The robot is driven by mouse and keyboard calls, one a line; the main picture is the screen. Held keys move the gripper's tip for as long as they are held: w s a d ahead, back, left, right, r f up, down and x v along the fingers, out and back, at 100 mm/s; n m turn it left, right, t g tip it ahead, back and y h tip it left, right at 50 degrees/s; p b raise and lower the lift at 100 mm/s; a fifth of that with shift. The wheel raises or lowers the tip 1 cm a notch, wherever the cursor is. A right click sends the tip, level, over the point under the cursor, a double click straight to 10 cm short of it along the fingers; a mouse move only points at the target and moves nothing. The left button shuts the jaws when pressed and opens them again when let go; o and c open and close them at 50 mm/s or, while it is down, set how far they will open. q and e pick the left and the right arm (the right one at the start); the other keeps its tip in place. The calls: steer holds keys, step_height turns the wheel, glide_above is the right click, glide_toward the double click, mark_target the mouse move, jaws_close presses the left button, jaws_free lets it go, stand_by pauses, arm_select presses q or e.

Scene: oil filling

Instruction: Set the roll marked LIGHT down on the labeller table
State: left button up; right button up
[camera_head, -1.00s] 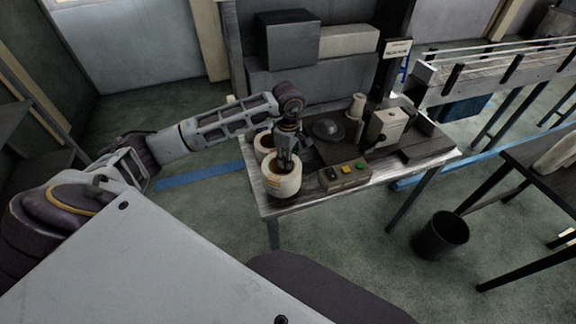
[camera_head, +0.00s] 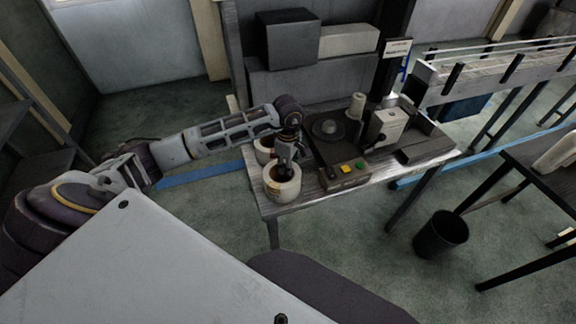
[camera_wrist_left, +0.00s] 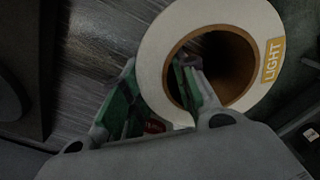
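The roll marked LIGHT is a white ring with a brown core and a yellow label; it fills the upper right of the left wrist view (camera_wrist_left: 160,48). In the head view the roll (camera_head: 283,188) is upright at the near left corner of the labeller table (camera_head: 330,196) and looks to be resting on it. My left gripper (camera_head: 285,171) comes from above. One finger is inside the core and the other outside, with the roll's wall between them. Any small gap at the pads is hard to see. My right gripper is not in view.
A second roll (camera_head: 263,148) stands just behind. A button box (camera_head: 344,175) is to the right, with a dark round plate (camera_head: 327,128), a small spool (camera_head: 357,104) and a grey machine (camera_head: 388,126) beyond. A black bin (camera_head: 440,236) stands on the floor.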

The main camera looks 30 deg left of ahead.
arm_select(q)
steer(key=o, duration=0.5)
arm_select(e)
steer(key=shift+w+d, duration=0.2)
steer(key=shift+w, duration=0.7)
arm_select(q)
steer(key=shift+r, duration=0.15)
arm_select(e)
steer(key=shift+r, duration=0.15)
arm_select(q)
steer(key=shift+r, duration=0.7)
step_height(320, 180, up, 4)
steer(key=shift+r, duration=0.2)
step_height(320, 180, up, 4)
steer(key=shift+r+b, duration=0.15)
steer(key=shift+b, duration=0.25)
steer(key=shift+r, duration=0.95)
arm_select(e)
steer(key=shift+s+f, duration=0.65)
